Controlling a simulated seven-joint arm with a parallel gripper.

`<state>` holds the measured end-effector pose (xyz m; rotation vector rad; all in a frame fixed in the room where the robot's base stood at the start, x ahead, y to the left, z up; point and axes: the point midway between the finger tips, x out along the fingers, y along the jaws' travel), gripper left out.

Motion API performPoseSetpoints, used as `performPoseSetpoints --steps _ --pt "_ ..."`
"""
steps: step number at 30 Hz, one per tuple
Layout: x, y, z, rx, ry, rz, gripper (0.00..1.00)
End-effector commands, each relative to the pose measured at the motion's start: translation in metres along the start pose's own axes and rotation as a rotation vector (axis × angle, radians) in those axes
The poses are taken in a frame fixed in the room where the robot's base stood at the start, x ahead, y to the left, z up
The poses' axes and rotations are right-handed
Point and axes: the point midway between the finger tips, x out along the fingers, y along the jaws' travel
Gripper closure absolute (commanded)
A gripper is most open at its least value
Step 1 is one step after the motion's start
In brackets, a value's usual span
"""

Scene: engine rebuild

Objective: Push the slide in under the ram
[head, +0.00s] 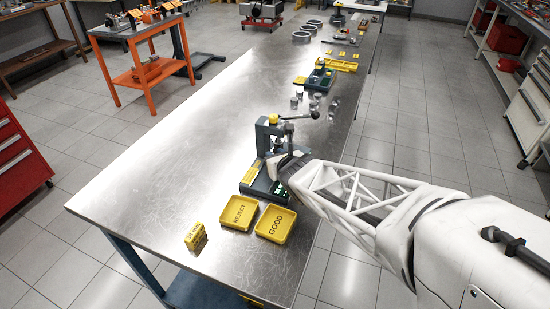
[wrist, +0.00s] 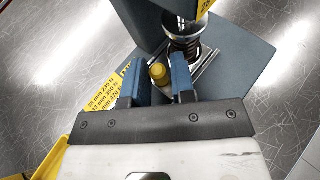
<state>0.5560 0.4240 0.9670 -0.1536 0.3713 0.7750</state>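The press is a blue-grey frame (head: 263,138) on the bench; its lever ends in a dark ball. In the wrist view a coiled spring (wrist: 183,48) stands upright under the ram (wrist: 178,8), by the metal rails (wrist: 207,64) of the slide. A yellow-topped knob (wrist: 158,72) lies at the near end of the slide. My gripper (wrist: 160,68) has its two blue fingers on either side of the knob. I cannot tell whether they touch it. In the head view my gripper (head: 280,162) is low at the front of the press, partly hiding the slide.
A yellow REJECT tray (head: 238,213) and GOOD tray (head: 276,224) sit in front of the press. A yellow sign (head: 195,238) stands near the bench corner. Metal cylinders (head: 333,104) and a dark tray (head: 320,79) lie behind. The bench's left side is clear.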

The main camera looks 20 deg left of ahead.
Motion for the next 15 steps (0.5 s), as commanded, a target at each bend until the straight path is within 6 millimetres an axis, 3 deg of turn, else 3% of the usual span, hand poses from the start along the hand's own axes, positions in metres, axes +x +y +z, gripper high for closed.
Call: performPoseSetpoints --steps 1,4,15 --pt "-0.0002 -0.0017 0.0022 0.001 -0.003 -0.002 0.72" --pt "-0.0002 -0.0012 0.0013 0.0 -0.002 -0.002 0.57" --pt "-0.0014 -0.0001 -0.0001 0.0 0.0 0.0 0.57"
